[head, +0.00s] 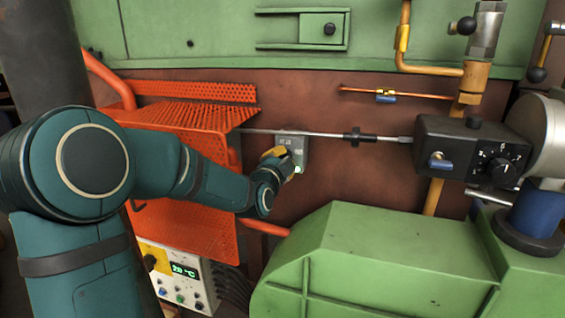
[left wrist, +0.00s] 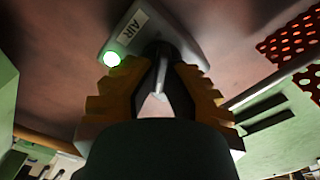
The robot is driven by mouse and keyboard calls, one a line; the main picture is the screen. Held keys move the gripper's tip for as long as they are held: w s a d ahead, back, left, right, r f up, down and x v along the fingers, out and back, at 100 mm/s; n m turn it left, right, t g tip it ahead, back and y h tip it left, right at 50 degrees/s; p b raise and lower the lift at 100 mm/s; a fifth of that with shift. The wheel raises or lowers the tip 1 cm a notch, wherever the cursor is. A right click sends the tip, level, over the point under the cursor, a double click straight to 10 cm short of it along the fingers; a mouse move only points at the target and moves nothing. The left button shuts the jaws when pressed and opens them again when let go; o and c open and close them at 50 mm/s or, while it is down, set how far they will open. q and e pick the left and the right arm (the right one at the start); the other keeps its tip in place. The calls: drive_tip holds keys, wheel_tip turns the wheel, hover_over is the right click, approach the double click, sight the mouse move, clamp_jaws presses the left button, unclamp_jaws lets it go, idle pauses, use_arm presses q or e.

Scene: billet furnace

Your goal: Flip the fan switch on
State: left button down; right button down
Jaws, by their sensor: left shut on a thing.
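The fan switch is a small grey box (head: 299,144) on the red-brown wall, in the middle of the head view. In the left wrist view the box (left wrist: 186,42) carries a label reading AIR and a lit green lamp (left wrist: 112,59). The green glow also shows at its lower edge in the head view. My left gripper (head: 280,160) is at the front of the box. In the left wrist view its yellow fingers (left wrist: 158,82) are closed around the metal toggle lever (left wrist: 160,68). The fingers hide the lever in the head view. My right gripper is not in view.
An orange perforated guard (head: 185,135) stands left of the switch. A thin rod (head: 330,134) runs to a black box with a dial (head: 475,150) at right. A green housing (head: 380,260) lies below. A control box with a green display (head: 184,270) sits lower left.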

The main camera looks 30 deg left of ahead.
use_arm(q)
drive_tip(key=shift+r+m, duration=0.15)
drive_tip(key=shift+m, duration=0.35)
drive_tip(key=c, duration=1)
unclamp_jaws()
drive_tip(key=v, duration=1.2)
